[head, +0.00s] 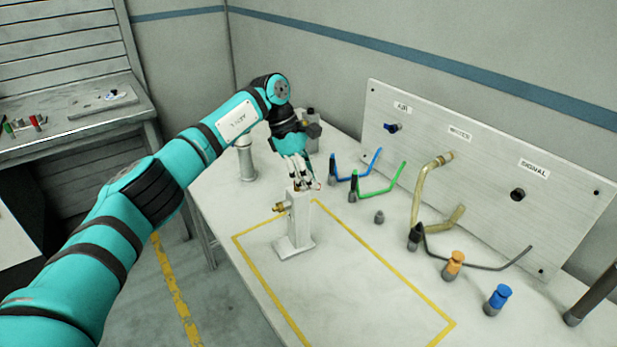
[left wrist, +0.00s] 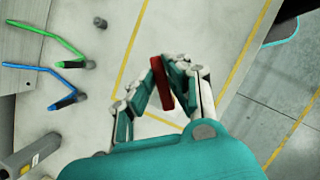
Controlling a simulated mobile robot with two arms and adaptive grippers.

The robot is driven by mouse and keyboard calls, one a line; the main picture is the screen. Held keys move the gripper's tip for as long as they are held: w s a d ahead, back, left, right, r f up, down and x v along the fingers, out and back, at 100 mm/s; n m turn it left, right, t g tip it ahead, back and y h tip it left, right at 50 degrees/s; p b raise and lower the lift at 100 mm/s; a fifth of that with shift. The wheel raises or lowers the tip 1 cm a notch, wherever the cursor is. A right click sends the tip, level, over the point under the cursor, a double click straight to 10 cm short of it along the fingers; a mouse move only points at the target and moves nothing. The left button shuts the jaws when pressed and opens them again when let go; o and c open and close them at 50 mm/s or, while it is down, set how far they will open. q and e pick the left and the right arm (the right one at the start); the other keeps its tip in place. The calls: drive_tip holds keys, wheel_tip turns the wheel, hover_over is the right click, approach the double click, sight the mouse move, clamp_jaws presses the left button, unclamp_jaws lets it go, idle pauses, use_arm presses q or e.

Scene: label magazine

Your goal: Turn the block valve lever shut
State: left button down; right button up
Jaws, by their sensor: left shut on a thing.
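The block valve (head: 297,222) is a pale upright body on a foot, with a brass fitting on its left side. It stands at the far end of the yellow-outlined area. My left gripper (head: 304,184) is at the top of the valve in the head view. In the left wrist view my left gripper (left wrist: 168,92) is shut on the red lever (left wrist: 161,72), which lies between its two fingers. In the head view the fingers hide nearly all of the lever. My right gripper is in neither view.
An upright panel (head: 535,215) labelled AIR, WATER and SIGNAL stands along the back. Before it are blue (head: 371,163), green (head: 385,190) and brass (head: 421,190) lines, an orange-topped connector (head: 453,262) and a blue one (head: 497,297). The yellow-outlined area (head: 365,290) in front of the valve is clear.

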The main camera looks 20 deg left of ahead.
use_arm(q)
drive_tip(key=c, duration=1.3)
unclamp_jaws()
drive_tip(key=shift+r, duration=0.1)
drive_tip(key=v, duration=1.2)
